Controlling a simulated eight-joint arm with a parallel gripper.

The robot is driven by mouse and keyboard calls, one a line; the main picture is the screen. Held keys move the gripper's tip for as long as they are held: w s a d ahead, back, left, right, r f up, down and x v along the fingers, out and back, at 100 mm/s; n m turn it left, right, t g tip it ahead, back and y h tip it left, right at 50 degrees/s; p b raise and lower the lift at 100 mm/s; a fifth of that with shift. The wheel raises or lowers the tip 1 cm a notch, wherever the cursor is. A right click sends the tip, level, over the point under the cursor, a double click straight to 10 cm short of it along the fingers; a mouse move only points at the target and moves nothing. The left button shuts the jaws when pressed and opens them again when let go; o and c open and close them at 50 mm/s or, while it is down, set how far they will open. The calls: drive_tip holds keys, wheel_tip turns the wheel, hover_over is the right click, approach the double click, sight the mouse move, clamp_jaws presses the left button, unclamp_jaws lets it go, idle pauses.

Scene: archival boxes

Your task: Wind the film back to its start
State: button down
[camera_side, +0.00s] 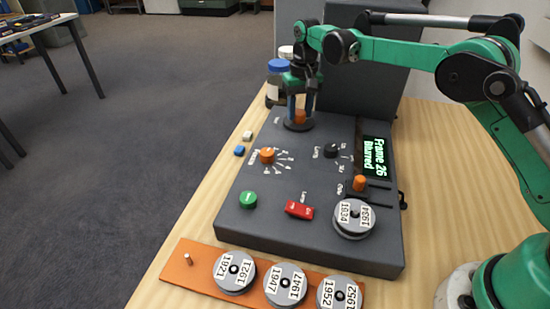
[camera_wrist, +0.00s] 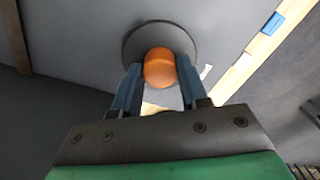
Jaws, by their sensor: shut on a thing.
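The grey film reader console (camera_side: 270,205) lies on the wooden table. My gripper (camera_side: 300,110) points down at its far end, its blue fingers on either side of an orange knob (camera_side: 299,117) on a dark round disc (camera_side: 298,126). In the wrist view, the fingertips press both sides of the orange knob (camera_wrist: 159,68), over the dark disc (camera_wrist: 140,42). The display (camera_side: 374,155) reads "Frame 26 Blurred". A reel labelled 1934 (camera_side: 353,217) sits at the console's near right.
The console carries an orange dial (camera_side: 267,155), a black knob (camera_side: 331,150), an orange slider (camera_side: 359,183), a green button (camera_side: 248,200) and a red switch (camera_side: 299,210). An orange rack (camera_side: 200,263) holds reels 1921, 1947 and 1952. Jars (camera_side: 278,75) stand beside my gripper.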

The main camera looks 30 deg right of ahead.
sight(300, 112)
drive_tip(key=n, duration=0.4)
drive_tip(key=shift+n, duration=2.9)
drive_tip(key=shift+c, duration=2.3)
unclamp_jaws()
wheel_tip(300, 112, up, 5)
drive_tip(key=shift+r, duration=0.3)
drive_tip(key=shift+r, duration=0.1)
